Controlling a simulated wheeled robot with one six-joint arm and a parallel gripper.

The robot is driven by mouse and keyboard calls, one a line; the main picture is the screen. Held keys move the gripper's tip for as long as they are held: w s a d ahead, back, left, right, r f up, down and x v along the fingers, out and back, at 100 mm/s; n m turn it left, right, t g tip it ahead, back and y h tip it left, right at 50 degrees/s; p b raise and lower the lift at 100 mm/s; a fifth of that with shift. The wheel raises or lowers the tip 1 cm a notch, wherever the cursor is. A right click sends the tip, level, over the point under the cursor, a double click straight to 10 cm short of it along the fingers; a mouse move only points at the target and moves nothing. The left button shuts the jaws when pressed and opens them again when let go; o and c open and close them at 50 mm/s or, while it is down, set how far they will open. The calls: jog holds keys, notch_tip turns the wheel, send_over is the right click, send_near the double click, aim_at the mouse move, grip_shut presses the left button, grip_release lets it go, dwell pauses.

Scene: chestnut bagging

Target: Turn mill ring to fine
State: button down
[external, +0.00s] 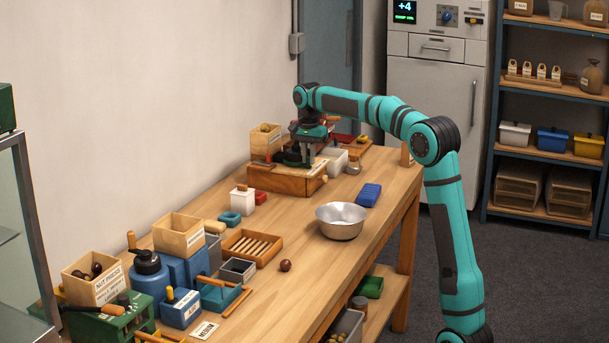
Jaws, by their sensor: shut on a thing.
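The mill (283,181) is a wooden box with a dark round top part, standing on the far half of the long table. My gripper (305,150) points down over it and is shut on the dark ring (292,158) at its top. The fingers and arm end hide much of the ring. Its marks and its setting are too small to read.
A wooden bin (266,139) stands behind the mill, and a white container (334,160) stands to its right. A metal bowl (341,222) and a blue block (369,195) lie nearer. Several trays and boxes crowd the near left end. The right table edge is mostly clear.

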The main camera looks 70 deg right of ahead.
jog(key=d+n, duration=0.2)
jog(key=n, duration=0.1)
jog(key=shift+s, duration=0.3)
jog(key=shift+d+n, duration=0.5)
jog(key=shift+n, duration=0.45)
jog(key=shift+d+n, duration=0.45)
jog(key=shift+n, duration=0.5)
jog(key=c, duration=1.7)
grip_release()
notch_tip(320, 180, up, 17)
jog(key=shift+r, duration=0.2)
